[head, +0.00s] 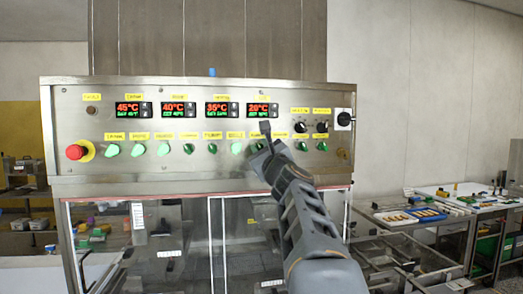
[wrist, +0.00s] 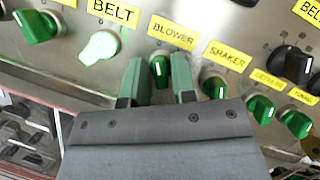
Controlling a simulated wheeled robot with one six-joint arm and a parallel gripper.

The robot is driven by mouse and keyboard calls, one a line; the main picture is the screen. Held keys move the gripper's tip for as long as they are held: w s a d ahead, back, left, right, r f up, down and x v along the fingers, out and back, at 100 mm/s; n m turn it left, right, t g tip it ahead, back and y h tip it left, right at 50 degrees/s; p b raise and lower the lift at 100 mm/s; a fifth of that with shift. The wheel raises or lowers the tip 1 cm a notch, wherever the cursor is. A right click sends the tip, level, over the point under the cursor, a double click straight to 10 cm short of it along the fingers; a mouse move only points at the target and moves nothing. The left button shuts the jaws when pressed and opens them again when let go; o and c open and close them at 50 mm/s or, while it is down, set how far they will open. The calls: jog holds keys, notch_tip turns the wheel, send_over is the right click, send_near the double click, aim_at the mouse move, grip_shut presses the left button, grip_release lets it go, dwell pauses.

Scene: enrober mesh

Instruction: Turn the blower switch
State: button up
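The blower switch (wrist: 159,72) is a dark green knob with a white pointer line standing about upright, below the yellow BLOWER label (wrist: 173,33). In the wrist view, my gripper (wrist: 158,63) is open, with one green-grey finger on each side of the knob. Gaps show between the knob and both fingers; I cannot tell the depth between fingertips and panel. In the head view, my gripper (head: 263,146) is at the right part of the control panel (head: 200,170) and partly hides the switches there.
The lit belt switch (wrist: 100,47) is left of the blower switch, and the shaker switch (wrist: 214,86) is close on the right. More green knobs and black dials (head: 300,127) line the panel. A red emergency button (head: 76,152) is at far left. A worktable (head: 450,205) stands right.

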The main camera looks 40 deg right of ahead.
jog(key=shift+c, duration=1.4)
jog(key=shift+f+m+b, duration=0.1)
jog(key=shift+m+b, duration=0.2)
jog(key=shift+b, duration=0.05)
jog(key=shift+a+m+g+h+b, duration=0.1)
jog(key=shift+m+g+h+b, duration=0.5)
jog(key=shift+m+h+b, duration=1.5)
jog(key=shift+m+g+h+b, duration=0.6)
jog(key=shift+m+b, duration=0.3)
jog(key=shift+m, duration=2.55)
jog(key=shift+a+m+g+h+b, duration=0.1)
jog(key=shift+m+g+h+b, duration=0.5)
jog(key=shift+m+h+b, duration=1.5)
jog(key=shift+m+y+p, duration=0.6)
jog(key=shift+m+y, duration=0.1)
jog(key=shift+m, duration=0.25)
